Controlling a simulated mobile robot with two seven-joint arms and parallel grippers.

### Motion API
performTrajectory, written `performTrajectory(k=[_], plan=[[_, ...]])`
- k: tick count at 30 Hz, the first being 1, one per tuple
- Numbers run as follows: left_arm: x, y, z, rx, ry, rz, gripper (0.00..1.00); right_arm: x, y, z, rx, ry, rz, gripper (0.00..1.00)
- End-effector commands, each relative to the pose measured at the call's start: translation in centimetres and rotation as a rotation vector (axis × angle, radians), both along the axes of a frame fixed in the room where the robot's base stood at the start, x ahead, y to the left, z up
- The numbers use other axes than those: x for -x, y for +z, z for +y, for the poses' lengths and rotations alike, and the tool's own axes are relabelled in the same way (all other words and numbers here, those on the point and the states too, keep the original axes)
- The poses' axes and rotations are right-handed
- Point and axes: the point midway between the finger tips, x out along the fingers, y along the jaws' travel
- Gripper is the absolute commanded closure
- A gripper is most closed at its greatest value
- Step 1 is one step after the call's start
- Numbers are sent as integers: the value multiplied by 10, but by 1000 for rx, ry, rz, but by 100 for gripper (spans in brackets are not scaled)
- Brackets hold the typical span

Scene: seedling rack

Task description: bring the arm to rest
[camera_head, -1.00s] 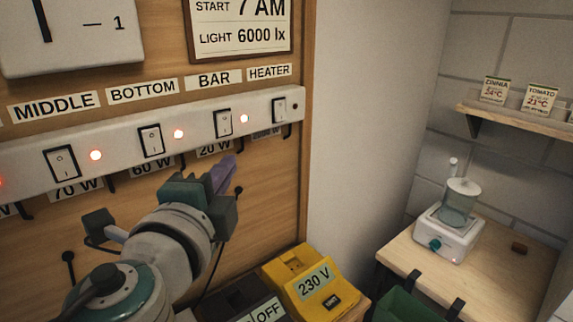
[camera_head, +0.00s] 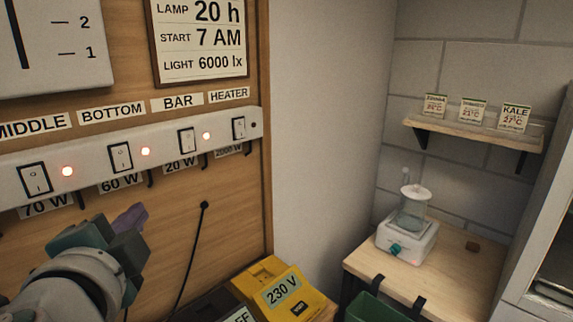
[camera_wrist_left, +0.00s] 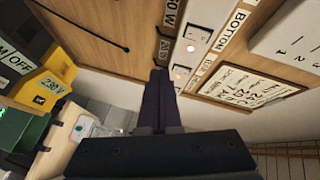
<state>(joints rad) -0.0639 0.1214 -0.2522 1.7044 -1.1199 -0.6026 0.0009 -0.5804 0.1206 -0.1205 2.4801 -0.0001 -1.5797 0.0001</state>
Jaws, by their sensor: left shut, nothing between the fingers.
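My left gripper (camera_head: 131,218) is in the lower left of the head view, in front of the wooden panel and below the switch strip. Its purple fingers are shut with nothing between them. In the left wrist view the shut fingers (camera_wrist_left: 159,100) point toward the panel and the strip. The fingers appear apart from the switches. My right gripper is in neither view.
The white switch strip (camera_head: 86,164) has rocker switches and lit red lamps. A yellow 230 V box (camera_head: 270,283) stands below. A wooden table (camera_head: 447,285) at right bears a white device (camera_head: 407,246). A green bin (camera_head: 372,308) is in front. A shelf (camera_head: 470,137) holds seed packets.

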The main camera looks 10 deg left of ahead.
Motion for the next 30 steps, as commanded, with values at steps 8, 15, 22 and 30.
performTrajectory(k=[8,15,22,30], plan=[[151,-74,13,706,420,436,100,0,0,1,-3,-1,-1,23],[258,-65,-47,1010,471,852,100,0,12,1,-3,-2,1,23],[253,18,-45,1002,471,838,100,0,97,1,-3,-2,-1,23],[252,86,-45,1001,470,837,100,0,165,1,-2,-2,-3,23]])
